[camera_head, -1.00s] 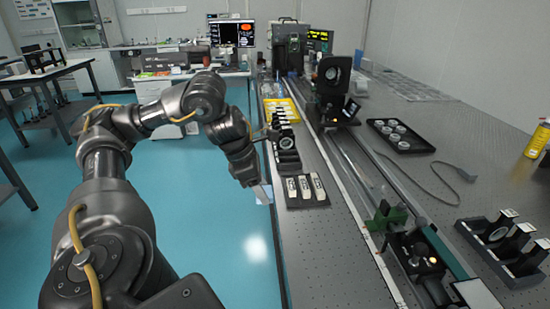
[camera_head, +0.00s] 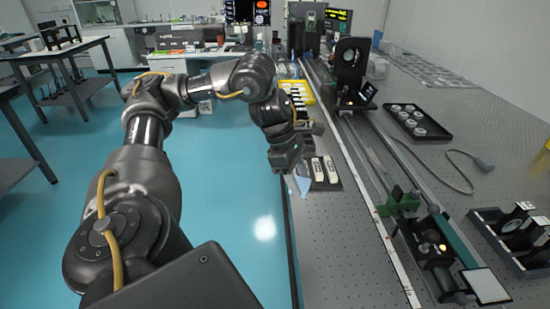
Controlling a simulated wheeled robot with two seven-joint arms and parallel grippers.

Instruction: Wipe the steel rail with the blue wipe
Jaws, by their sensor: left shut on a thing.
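My left gripper (camera_head: 298,173) points down at the table's left edge, shut on the pale blue wipe (camera_head: 303,186). Only a small part of the wipe shows below the fingers, beside the white labelled blocks. The fingers are partly hidden by my own wrist. The long steel rail (camera_head: 369,152) runs lengthwise along the optical table, to the right of the gripper and apart from it. My right gripper is not in view.
White labelled blocks (camera_head: 331,170) lie just right of the gripper. A tall black mount (camera_head: 350,62) and a green-based assembly (camera_head: 402,204) stand along the rail. A black tray (camera_head: 415,122) with round parts, a cable (camera_head: 455,180) and a holder rack (camera_head: 512,240) lie farther right.

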